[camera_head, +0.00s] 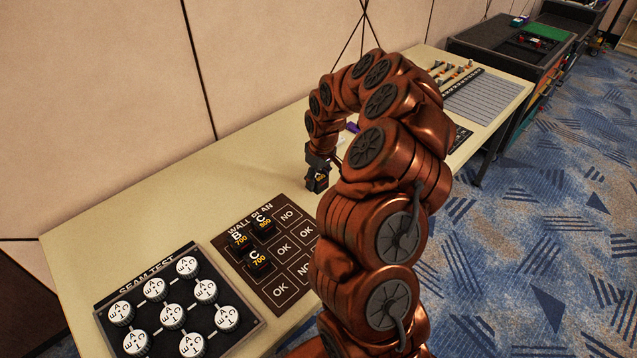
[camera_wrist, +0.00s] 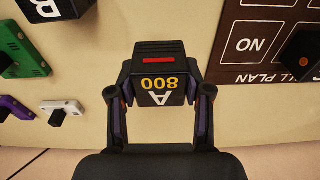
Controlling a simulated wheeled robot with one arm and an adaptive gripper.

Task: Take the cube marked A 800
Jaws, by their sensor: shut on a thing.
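The black cube marked A 800 (camera_wrist: 158,82) is between the two fingers of my gripper (camera_wrist: 158,100) in the wrist view. Its yellow 800 and white A read upside down there, and a red bar shows on its far part. My gripper is shut on it. In the head view my gripper (camera_head: 318,176) is at the table, behind the wall plan board, with the dark cube (camera_head: 320,178) at its tip. I cannot tell whether the cube touches the table.
The brown wall plan board (camera_head: 287,290) bears black cubes marked B 700 (camera_head: 240,241), C 800 (camera_head: 264,225) and C 700 (camera_head: 257,261). The seam test board (camera_head: 245,316) is at the front left. Green (camera_wrist: 14,50), purple (camera_wrist: 14,106) and white (camera_wrist: 62,108) pieces lie left in the wrist view.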

